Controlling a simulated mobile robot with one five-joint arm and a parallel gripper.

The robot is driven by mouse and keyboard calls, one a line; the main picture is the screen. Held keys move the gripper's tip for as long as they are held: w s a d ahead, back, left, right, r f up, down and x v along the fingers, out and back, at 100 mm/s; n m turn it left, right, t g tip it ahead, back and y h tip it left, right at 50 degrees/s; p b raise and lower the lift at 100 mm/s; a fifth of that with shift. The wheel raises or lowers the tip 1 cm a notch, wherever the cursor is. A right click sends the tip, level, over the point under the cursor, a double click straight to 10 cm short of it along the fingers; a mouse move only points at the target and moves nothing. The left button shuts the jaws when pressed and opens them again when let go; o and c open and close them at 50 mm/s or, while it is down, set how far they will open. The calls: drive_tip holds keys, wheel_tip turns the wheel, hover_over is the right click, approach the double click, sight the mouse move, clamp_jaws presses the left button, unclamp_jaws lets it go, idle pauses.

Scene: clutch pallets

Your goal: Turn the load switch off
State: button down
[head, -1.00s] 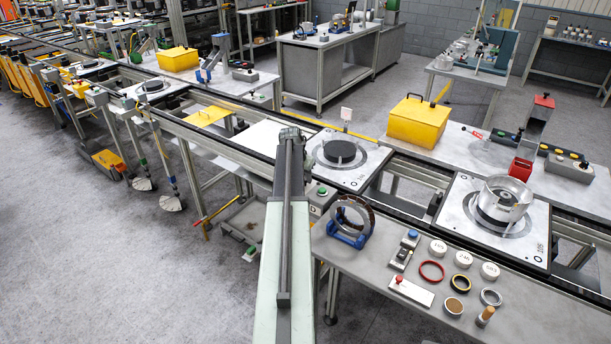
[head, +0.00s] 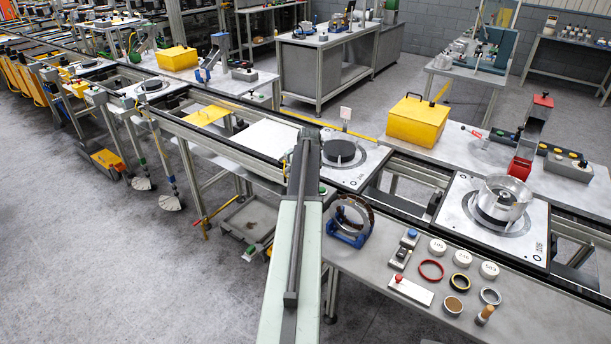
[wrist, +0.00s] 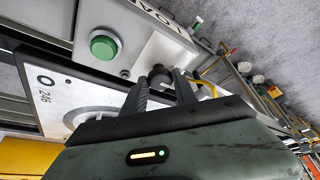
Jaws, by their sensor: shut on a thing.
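The load switch has a dark round knob (wrist: 160,74) on a pale box (wrist: 168,50) with a "LOA..." label, seen close in the wrist view. My gripper (wrist: 161,82) has its two dark fingers on either side of the knob, shut on it. The turn position of the knob cannot be read, as the fingers cover part of it. A green button (wrist: 104,44) sits on a grey box beside the switch. In the head view my arm hides the switch and the gripper.
A pallet marked 246 (wrist: 48,82) lies close beside the gripper; it also shows in the head view (head: 372,172). A blue stand with a ring (head: 350,215) is right of my arm. The bench (head: 460,322) holds several small parts. Open floor lies to the left.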

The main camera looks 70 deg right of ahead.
drive_tip(key=shift+s+d, duration=0.1)
drive_tip(key=shift+s, duration=0.2)
drive_tip(key=c, duration=1)
unclamp_jaws()
drive_tip(key=shift+r, duration=0.1)
drive_tip(key=shift+w, duration=0.1)
drive_tip(key=p+v, duration=0.7)
drive_tip(key=shift+a+r, duration=0.2)
drive_tip(key=shift+r, duration=0.15)
